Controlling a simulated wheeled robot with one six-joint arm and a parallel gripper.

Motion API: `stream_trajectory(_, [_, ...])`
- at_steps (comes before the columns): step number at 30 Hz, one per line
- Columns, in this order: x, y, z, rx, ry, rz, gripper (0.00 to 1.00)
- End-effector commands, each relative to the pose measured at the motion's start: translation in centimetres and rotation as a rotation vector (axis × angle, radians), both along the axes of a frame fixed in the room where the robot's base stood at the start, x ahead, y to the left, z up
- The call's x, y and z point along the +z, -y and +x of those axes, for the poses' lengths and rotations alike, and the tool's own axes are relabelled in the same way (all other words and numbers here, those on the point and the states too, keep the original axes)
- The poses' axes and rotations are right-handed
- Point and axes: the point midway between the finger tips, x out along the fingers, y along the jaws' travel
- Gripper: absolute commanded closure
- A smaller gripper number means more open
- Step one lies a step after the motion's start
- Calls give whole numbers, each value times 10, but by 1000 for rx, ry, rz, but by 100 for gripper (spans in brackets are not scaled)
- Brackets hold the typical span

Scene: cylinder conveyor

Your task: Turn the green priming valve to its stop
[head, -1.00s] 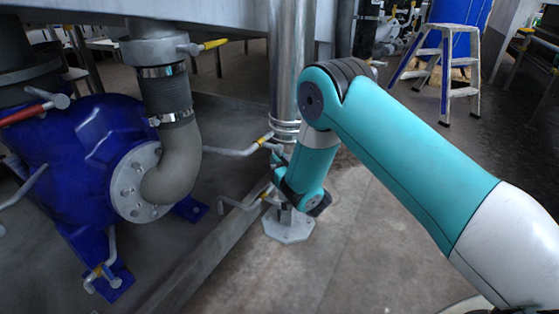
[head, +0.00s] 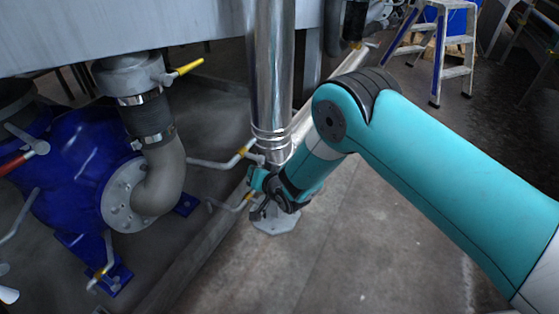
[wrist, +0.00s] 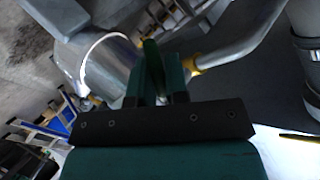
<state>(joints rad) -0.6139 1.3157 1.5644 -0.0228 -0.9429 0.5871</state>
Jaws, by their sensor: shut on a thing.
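The green priming valve (wrist: 151,58) shows in the wrist view as a narrow green handle. My gripper (wrist: 157,82) is shut on it, with one dark green finger on each side. The handle's lower part is hidden between the fingers. In the head view my gripper (head: 262,190) is low at the left side of the shiny steel pipe (head: 271,85). The valve cannot be made out there behind the fingers and wrist.
A grey pipe with a yellow fitting (head: 243,151) runs close beside my gripper. A blue pump (head: 60,185) with a grey elbow hose (head: 168,175) stands left. A step ladder (head: 440,50) stands back right. The floor at the lower middle is clear.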

Motion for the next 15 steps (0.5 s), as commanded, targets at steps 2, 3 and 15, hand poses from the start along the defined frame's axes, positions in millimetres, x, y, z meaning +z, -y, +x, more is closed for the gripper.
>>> stream_trajectory(2, [6, -3, -2, 1, -64, 29, 100])
stream_trajectory(3, [7, -4, -3, 3, -99, 48, 100])
stream_trajectory(15, [18, -8, -10, 3, -433, 219, 100])
